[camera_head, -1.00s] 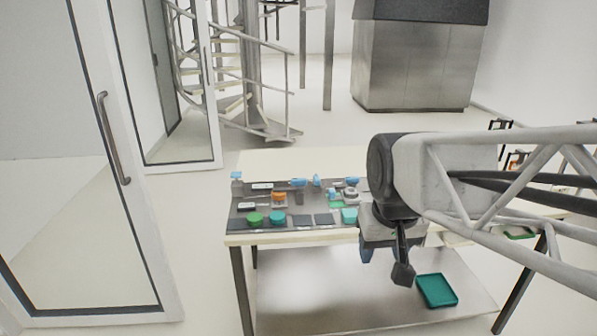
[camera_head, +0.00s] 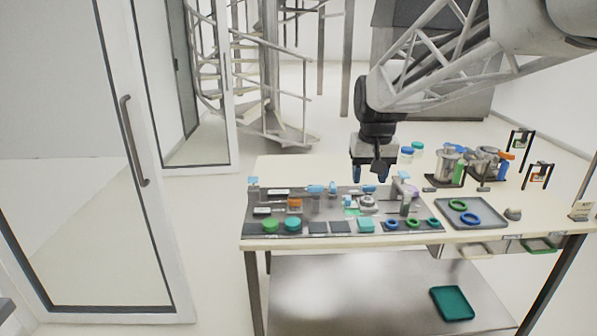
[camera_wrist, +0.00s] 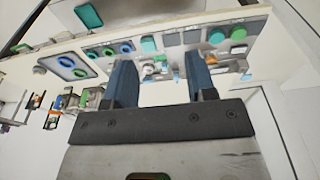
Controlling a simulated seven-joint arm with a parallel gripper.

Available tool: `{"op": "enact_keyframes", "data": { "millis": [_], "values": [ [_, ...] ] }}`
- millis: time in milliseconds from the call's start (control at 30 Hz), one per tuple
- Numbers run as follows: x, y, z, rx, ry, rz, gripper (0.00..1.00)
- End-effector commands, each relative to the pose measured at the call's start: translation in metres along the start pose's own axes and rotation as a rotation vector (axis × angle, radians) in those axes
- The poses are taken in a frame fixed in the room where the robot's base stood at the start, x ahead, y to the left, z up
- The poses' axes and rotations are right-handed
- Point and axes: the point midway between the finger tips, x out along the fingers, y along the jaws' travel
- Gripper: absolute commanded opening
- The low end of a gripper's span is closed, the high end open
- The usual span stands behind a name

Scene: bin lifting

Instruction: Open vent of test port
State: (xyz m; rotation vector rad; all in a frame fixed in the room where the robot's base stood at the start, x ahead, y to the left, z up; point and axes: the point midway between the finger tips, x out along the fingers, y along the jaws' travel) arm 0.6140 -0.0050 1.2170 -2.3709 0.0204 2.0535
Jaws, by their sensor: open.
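My gripper (camera_head: 370,173) is open and empty, its two blue fingers pointing down above the back edge of the dark fixture board (camera_head: 264,229). Both fingers also show in the wrist view (camera_wrist: 161,80), with the board beyond them. Small blue-topped fittings (camera_head: 316,189) stand along the back of the board, and another blue part (camera_head: 369,189) sits just below my gripper. A round grey-white fitting (camera_head: 367,203) lies near the board's middle. I cannot tell which of these is the test port or its vent.
Green (camera_head: 270,226) and teal (camera_head: 293,224) round pieces sit at the board's front left. A grey tray (camera_head: 470,222) with coloured rings lies to the right. Metal canisters (camera_head: 449,164) stand behind the tray. A teal tray (camera_head: 452,303) is on the lower shelf.

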Motion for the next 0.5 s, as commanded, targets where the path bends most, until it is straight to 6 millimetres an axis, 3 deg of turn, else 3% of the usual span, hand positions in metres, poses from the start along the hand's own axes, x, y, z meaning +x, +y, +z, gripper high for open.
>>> {"op": "enact_keyframes", "data": {
  "millis": [500],
  "values": [
    [0.031,-0.001,-0.12,-0.003,-0.034,-0.001,0.51]
  ]
}}
